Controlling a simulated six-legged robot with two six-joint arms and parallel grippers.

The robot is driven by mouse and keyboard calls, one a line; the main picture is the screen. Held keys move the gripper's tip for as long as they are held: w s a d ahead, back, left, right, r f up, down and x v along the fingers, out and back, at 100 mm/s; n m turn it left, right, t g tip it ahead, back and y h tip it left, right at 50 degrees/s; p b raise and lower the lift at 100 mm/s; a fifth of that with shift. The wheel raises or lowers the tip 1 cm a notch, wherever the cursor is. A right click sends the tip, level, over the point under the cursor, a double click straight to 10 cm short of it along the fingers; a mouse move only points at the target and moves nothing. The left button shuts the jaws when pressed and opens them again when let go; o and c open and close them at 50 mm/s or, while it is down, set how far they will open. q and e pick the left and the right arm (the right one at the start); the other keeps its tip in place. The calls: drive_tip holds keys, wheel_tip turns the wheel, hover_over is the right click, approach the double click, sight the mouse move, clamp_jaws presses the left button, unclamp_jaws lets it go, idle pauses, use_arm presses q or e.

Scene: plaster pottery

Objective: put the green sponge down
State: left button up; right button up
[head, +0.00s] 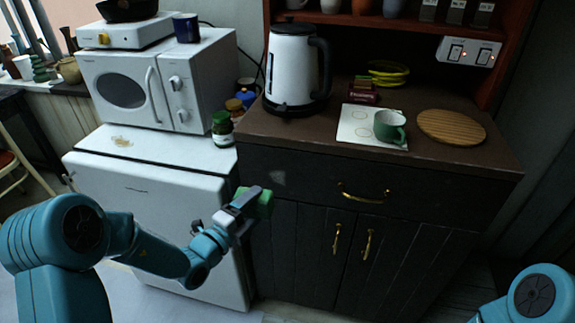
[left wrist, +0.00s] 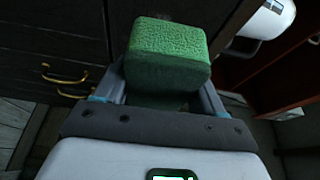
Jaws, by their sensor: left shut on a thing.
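The green sponge (head: 264,203) is a small green block held in my left gripper (head: 247,200), in front of the dark cabinet. In the left wrist view the sponge (left wrist: 166,52) sits between the two fingers of the left gripper (left wrist: 160,92), which is shut on it. The sponge is in the air, below the level of the countertop (head: 270,135). Part of it is hidden by the fingers in the head view. My right gripper is not in view; only part of my right arm shows at the lower right.
On the countertop stand a white kettle (head: 296,65), a green mug (head: 390,127) on a white board (head: 352,126), and a round wooden board (head: 451,127). A white microwave (head: 165,85) stands on the white fridge (head: 150,187). The counter's front left area is clear.

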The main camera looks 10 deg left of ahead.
use_arm(q)
drive_tip(key=s+a+f+p, duration=0.4)
drive_tip(key=s+p, duration=0.2)
drive_tip(key=s, duration=0.1)
drive_tip(key=s+d+r+m+h+p, duration=0.1)
drive_tip(key=s+d+r, duration=0.2)
drive_tip(key=s, duration=0.3)
drive_tip(key=shift+d+g+h, duration=0.3)
drive_tip(key=shift+d+g, duration=0.1)
drive_tip(key=shift+s, duration=0.1)
drive_tip(key=shift+f, duration=0.15)
